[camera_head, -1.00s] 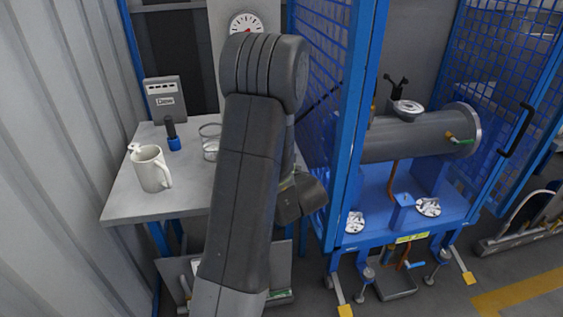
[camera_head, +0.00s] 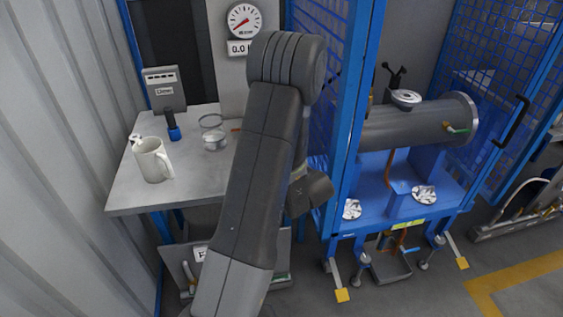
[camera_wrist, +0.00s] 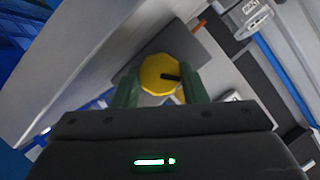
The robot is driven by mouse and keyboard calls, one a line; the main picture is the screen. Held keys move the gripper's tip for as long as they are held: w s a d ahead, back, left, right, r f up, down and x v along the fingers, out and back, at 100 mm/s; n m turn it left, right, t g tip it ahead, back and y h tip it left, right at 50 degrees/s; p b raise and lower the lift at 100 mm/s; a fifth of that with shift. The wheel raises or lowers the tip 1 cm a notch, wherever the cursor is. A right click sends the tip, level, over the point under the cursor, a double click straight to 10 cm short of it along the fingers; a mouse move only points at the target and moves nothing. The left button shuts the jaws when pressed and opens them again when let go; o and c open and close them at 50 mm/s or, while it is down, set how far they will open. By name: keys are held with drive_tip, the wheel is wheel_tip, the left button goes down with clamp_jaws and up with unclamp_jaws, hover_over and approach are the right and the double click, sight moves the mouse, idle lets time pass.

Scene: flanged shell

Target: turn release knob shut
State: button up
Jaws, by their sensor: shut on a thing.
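The release knob (camera_wrist: 165,72) is yellow and many-sided, with a black bar mark on its face pointing toward the right finger. It shows in the wrist view between the two green fingers of my gripper (camera_wrist: 160,88). One finger is on each side of it, and the gripper is shut on it. A flat grey plate lies behind the knob. In the head view my arm covers the middle of the picture, and the knob and the fingertips are hidden.
A grey table (camera_head: 128,195) at left holds a white mug (camera_head: 151,160), a glass jar (camera_head: 213,138) and a blue-black tool (camera_head: 171,126). A gauge (camera_head: 244,20) is behind. A blue mesh cage around a grey cylinder (camera_head: 405,128) stands right of my arm.

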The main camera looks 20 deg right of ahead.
drive_tip(key=o, duration=1)
drive_tip(key=shift+c, duration=0.2)
